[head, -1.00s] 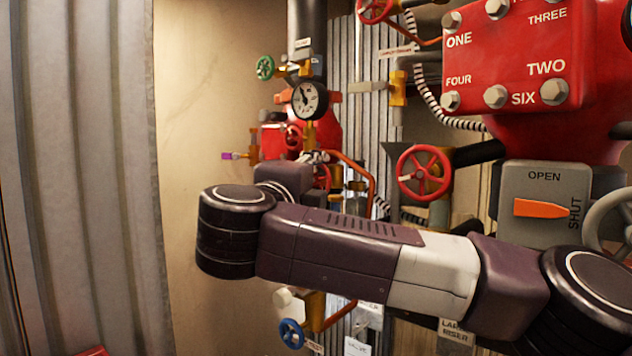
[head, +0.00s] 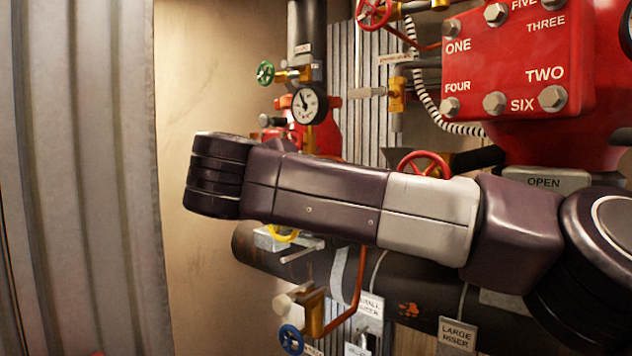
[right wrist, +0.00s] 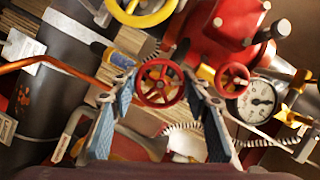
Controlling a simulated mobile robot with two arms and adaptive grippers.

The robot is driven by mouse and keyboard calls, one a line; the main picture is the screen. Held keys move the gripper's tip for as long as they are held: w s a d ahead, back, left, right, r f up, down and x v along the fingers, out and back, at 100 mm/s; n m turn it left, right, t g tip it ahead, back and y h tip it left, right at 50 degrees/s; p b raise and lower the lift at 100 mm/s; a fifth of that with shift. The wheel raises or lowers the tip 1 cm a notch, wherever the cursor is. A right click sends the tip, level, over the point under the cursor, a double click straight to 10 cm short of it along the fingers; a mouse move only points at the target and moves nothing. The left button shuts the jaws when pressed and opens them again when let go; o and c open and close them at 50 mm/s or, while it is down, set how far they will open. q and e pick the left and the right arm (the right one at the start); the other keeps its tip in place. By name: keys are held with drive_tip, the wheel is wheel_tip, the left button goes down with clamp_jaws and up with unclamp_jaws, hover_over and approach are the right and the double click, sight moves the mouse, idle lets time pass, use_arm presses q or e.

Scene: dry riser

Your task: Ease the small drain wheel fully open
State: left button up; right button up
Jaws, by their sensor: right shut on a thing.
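A small red handwheel (right wrist: 160,84) sits between the fingers of my right gripper (right wrist: 155,62) in the right wrist view. The two blue-padded fingers close on its rim from the left and right sides. I take it for the drain wheel; no label on it is readable. How far the wheel is turned cannot be told. My left gripper is in neither current view.
A gauge (right wrist: 257,101) and another red wheel (right wrist: 232,77) stand close right of the gripper. A yellow wheel (head: 283,235), a blue wheel (head: 291,340) and a dark pipe (head: 420,280) lie below my forearm. A grey corrugated panel (head: 80,150) stands left.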

drive_tip(key=shift+f, duration=0.1)
idle(0.4)
drive_tip(key=o, duration=1.2)
drive_tip(key=shift+c, duration=0.2)
drive_tip(key=v, duration=0.7)
drive_tip(key=shift+s+a, duration=0.15)
drive_tip(key=shift+s, duration=0.15)
